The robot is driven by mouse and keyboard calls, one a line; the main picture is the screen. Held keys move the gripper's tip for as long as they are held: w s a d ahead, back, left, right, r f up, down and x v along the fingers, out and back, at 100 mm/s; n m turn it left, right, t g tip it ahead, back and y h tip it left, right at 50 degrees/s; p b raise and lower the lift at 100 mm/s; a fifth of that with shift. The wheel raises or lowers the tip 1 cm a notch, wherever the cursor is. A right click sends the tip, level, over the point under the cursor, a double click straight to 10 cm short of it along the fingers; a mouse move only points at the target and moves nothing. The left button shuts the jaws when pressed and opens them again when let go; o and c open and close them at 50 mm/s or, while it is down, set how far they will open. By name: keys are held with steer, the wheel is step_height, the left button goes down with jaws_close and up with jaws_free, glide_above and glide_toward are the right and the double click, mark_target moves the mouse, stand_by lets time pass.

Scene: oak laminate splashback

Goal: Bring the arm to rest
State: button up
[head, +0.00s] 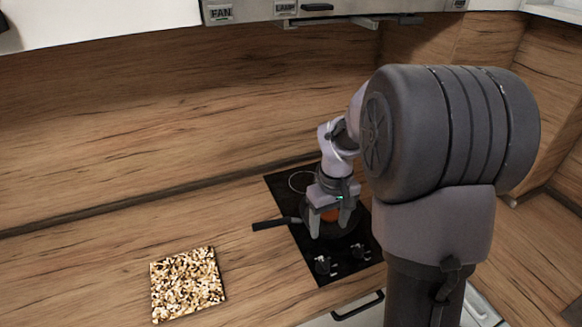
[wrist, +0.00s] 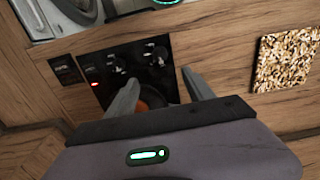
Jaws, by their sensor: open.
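My gripper (head: 331,218) hangs over the black cooktop (head: 308,252) with its fingers pointing down. Its fingers are spread apart in the wrist view (wrist: 158,88). A dark pan (head: 345,226) sits on the cooktop below the gripper, its handle (head: 272,224) pointing left. An orange item (head: 330,214) shows in the pan between the fingers, and it also shows in the wrist view (wrist: 152,97). The gripper hides part of the pan and of the item. I cannot tell whether the fingertips touch the pan.
A speckled square board (head: 187,284) lies on the wooden counter (head: 110,265) left of the cooktop. Knobs (head: 322,264) line the cooktop's front. A range hood (head: 300,12) hangs above, and the wooden splashback (head: 150,110) rises behind.

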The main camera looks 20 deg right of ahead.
steer(key=s+a+r+m+t+y+b, duration=0.1)
steer(key=s+a+r+m+t+b, duration=0.1)
steer(key=s+a+b, duration=0.3)
steer(key=s+a+r+m+t+y+b, duration=0.1)
steer(key=s+a+m+t+b, duration=0.2)
steer(key=s+a, duration=0.8)
steer(key=s+b, duration=0.1)
steer(key=b, duration=0.1)
steer(key=shift+s+a+r+t+b, duration=0.2)
steer(key=shift+r+t+b, duration=0.2)
